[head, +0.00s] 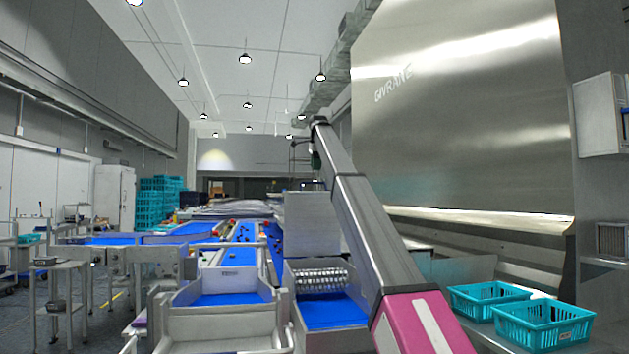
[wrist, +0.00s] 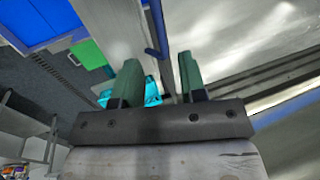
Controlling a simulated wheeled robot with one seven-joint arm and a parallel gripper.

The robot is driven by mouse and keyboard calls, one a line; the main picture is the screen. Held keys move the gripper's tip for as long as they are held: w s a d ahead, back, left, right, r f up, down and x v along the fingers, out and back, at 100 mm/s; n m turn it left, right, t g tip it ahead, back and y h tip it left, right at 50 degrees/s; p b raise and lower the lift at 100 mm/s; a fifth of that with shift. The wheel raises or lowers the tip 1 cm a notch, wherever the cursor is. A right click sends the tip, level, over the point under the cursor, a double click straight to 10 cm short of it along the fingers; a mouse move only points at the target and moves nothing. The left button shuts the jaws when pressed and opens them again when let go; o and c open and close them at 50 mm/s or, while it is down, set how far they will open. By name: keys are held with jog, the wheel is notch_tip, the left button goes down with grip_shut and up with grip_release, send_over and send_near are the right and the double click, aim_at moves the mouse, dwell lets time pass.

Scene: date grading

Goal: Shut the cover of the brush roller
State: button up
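The brush roller (head: 318,279) shows in the head view as a shiny, ridged cylinder lying across a steel frame above a blue belt. Its upper side is exposed. A plain grey steel box or panel (head: 312,222) stands upright behind and above it; I cannot tell whether this is the raised cover. My arm crosses in front of the right side of this area. My gripper (wrist: 158,70) has two green fingers standing apart with nothing held between them. In the head view the gripper (head: 315,159) is high above the roller, mostly hidden by my arm.
Two teal baskets (head: 543,322) (head: 487,298) sit on a ledge at the right, below a large steel hood (head: 465,110). A steel chute (head: 225,318) stands left of the roller. Blue sorting belts (head: 192,230) run further back.

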jog(key=x, duration=0.6)
jog(key=shift+f, duration=0.15)
grip_shut()
